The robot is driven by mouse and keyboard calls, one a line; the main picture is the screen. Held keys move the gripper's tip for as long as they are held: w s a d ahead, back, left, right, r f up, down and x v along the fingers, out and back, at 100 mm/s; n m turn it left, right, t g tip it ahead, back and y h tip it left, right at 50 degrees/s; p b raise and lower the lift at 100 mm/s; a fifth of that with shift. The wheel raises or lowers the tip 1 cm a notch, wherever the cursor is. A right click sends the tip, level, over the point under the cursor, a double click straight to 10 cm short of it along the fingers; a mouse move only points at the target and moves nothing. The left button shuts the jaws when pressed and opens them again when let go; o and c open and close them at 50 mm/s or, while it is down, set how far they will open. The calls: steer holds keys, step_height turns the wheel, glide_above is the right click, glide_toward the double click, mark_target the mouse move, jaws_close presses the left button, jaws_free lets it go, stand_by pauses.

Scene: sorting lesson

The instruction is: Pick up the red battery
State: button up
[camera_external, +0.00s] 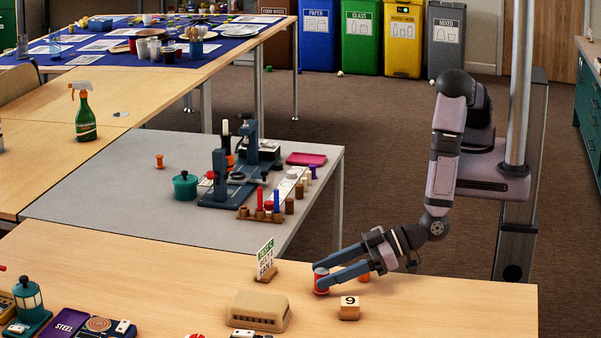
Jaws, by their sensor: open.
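A short red cylinder with a pale band, which looks like the red battery (321,283), stands upright on the near wooden table. My gripper (319,274) reaches down from the right, its two dark fingers at the cylinder. The jaws are open, with the fingertips at the cylinder's upper part. One finger partly covers it, and I cannot tell whether either finger touches it.
A sign on a wooden stand (265,264) is just left of the cylinder. A block marked 9 (349,308) and a tan ridged box (259,312) are nearer. An orange object (364,274) sits partly hidden behind my gripper. The table's right end is clear.

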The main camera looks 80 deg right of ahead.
mark_target(305, 294)
steer(key=shift+p+x, duration=0.7)
steer(key=shift+x, duration=2.15)
steer(key=shift+d, duration=0.1)
steer(key=shift+c, duration=0.2)
jaws_close()
steer(key=shift+r, duration=0.1)
step_height(305, 294, up, 10)
steer(key=b, duration=0.1)
